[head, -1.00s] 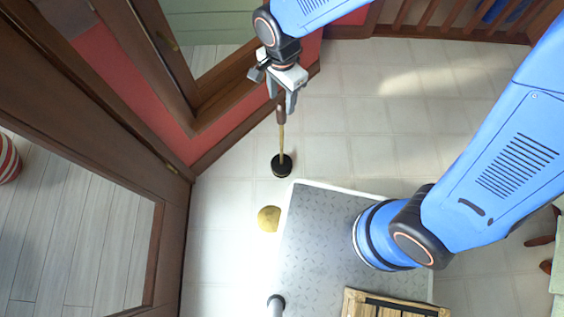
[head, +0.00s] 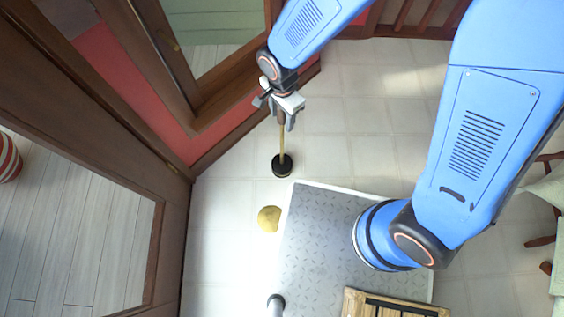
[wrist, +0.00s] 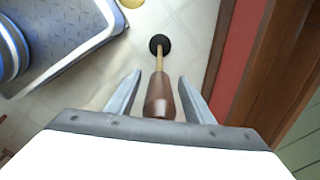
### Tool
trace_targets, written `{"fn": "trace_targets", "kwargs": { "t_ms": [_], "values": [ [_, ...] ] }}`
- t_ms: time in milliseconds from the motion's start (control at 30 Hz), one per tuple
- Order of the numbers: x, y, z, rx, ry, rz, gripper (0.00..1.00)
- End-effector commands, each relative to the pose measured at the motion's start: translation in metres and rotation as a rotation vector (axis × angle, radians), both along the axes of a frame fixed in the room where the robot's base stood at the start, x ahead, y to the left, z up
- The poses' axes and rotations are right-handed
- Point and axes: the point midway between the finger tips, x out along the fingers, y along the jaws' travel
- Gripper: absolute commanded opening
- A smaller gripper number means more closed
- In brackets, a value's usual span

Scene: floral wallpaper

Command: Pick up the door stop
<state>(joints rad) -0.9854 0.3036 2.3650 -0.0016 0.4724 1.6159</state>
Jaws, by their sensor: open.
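The door stop looks like an upright piece with a round black base (head: 282,165) on the tiled floor, a thin brass-coloured rod (head: 282,142) and a brown handle on top. In the wrist view the brown handle (wrist: 160,97) lies between the two grey fingers, with clear gaps on both sides. My gripper (head: 286,121) is open around the handle, which it largely hides in the head view. In the wrist view my gripper (wrist: 159,88) also shows open, with the rod and black base (wrist: 160,44) beyond the fingertips.
A yellow rounded object (head: 269,218) lies on the floor nearer my grey base platform. A red wall with brown wood trim (head: 225,140) runs close on the left. A wooden crate (head: 392,304) sits on the platform.

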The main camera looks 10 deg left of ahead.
Motion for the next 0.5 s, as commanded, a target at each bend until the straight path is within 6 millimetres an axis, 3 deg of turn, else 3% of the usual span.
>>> {"fn": "trace_targets", "kwargs": {
  "t_ms": [133,333,500],
  "values": [
    [0.0001,-0.0001,0.0002,0.0,0.0,0.0,0.47],
    [0.0001,-0.0001,0.0003,0.0,0.0,0.0,0.0],
    [0.0001,-0.0001,0.0004,0.0,0.0,0.0,0.0]
  ]
}}
